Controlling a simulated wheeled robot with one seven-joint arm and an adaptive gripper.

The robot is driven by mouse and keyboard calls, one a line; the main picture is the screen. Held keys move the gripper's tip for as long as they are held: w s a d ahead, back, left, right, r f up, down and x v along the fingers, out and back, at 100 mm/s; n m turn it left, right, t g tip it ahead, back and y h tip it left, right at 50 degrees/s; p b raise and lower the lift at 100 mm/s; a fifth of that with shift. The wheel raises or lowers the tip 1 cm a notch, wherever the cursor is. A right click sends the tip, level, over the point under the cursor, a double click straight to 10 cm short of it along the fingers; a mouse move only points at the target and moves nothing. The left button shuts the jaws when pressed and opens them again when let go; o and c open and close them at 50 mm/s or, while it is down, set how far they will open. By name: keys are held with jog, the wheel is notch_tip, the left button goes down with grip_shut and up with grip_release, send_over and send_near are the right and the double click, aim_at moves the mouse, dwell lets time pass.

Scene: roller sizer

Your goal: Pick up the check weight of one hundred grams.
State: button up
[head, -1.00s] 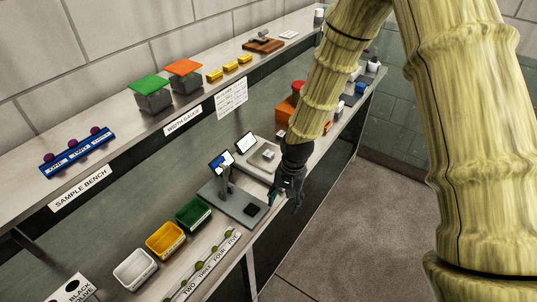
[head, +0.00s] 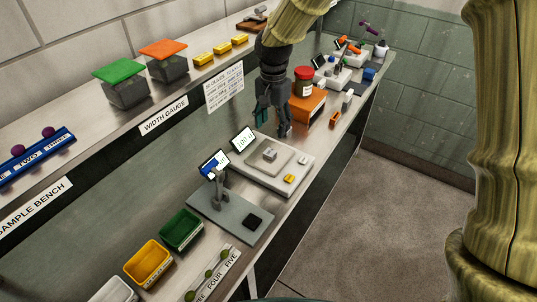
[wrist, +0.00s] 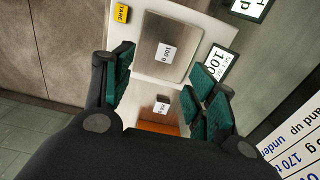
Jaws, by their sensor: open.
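The check weight (head: 270,154) is a small grey block on the metal pan of the white scale (head: 290,158). Its top label reads 100 g in the wrist view (wrist: 168,52), and the scale's display (head: 242,140) also reads about 100 g. My gripper (head: 273,122) is open and points down, above and behind the scale in the head view. In the wrist view the teal-padded fingers (wrist: 162,85) stand apart, with the weight beyond their tips and not between them. A second grey labelled piece (wrist: 162,106) shows nearer, its print unclear.
An orange box (head: 306,107) with a red-lidded jar (head: 303,80) stands just right of my gripper. A grey stand with a screen (head: 214,162) is in front of the scale. A raised shelf with a notice (head: 226,88) runs along the left.

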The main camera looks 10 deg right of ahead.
jog(key=w+f, duration=0.2)
send_over(269, 153)
jog(key=f, duration=0.3)
jog(key=d+f, duration=0.1)
jog(key=f, duration=0.1)
jog(key=shift+p, duration=0.4)
jog(key=shift+a+f+p, duration=0.3)
jog(key=shift+f+p, duration=0.15)
jog(key=shift+f, duration=0.05)
jog(key=f, duration=0.1)
jog(key=f+p, duration=0.1)
jog(key=shift+s+a+f, duration=0.1)
jog(key=shift+a+f, duration=0.15)
jog(key=shift+f, duration=0.1)
jog(key=shift+f+p, duration=0.3)
jog(key=shift+f, duration=0.5)
